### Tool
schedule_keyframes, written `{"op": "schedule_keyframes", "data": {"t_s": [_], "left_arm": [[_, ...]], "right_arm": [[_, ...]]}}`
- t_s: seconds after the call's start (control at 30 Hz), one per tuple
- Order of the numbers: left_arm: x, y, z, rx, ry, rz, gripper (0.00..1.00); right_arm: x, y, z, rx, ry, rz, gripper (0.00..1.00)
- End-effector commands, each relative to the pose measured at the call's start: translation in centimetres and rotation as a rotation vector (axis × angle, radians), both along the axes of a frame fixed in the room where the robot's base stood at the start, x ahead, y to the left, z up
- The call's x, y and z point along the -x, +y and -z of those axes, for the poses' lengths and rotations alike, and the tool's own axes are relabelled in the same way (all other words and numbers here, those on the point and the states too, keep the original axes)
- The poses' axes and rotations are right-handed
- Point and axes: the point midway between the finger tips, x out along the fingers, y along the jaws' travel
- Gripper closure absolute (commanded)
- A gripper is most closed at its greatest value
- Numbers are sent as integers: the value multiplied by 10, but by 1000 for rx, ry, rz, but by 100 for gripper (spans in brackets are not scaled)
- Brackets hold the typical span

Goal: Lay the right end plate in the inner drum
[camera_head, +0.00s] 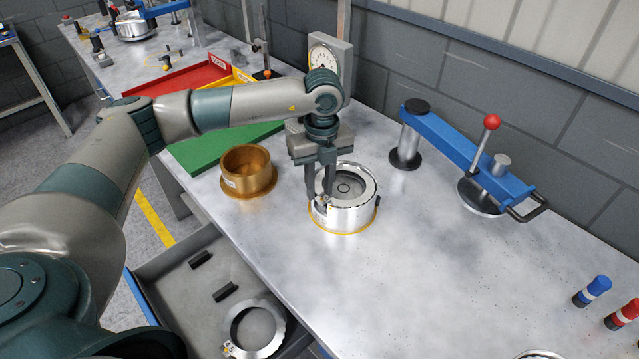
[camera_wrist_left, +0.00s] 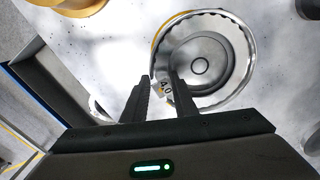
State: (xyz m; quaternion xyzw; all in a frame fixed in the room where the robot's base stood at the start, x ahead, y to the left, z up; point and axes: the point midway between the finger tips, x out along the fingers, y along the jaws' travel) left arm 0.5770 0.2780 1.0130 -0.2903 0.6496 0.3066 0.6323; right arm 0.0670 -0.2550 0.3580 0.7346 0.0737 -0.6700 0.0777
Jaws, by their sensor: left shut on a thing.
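The inner drum (camera_head: 345,218) is a silver open cylinder with a notched rim, upright on an amber base ring on the bench. A round floor with a central ring shows inside it. My left gripper (camera_head: 320,197) points down at the drum's near left rim. In the left wrist view, its fingers (camera_wrist_left: 160,85) are shut at a small tag marked like "4.0" (camera_wrist_left: 167,91), which seems to belong to the right end plate. The plate's outline is hard to tell from the drum's rim, and the fingers partly hide it. My right gripper is not in view.
A brass cup (camera_head: 247,182) stands left of the drum; a dial gauge (camera_head: 323,62) stands behind. A blue lever press (camera_head: 455,145) is at the right. Another toothed ring (camera_head: 235,325) lies in a grey drawer (camera_head: 165,265) below.

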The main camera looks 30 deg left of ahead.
Motion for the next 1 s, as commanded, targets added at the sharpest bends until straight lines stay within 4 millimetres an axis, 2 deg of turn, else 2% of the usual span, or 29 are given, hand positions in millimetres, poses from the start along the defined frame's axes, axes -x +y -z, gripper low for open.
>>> {"op": "schedule_keyframes", "data": {"t_s": [0.5, 0.53, 0.6, 0.63, 1.0], "left_arm": [[0, 0, 5, 0, -1, 0, 100], [0, 0, 5, 0, -1, 0, 72], [0, 0, 5, 0, -1, 0, 55], [0, 0, 5, 0, -1, 0, 53], [0, 0, 6, 0, 0, 0, 53]], "right_arm": [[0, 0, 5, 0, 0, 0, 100], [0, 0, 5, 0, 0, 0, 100], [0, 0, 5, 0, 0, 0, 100], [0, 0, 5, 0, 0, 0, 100], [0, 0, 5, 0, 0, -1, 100]]}}
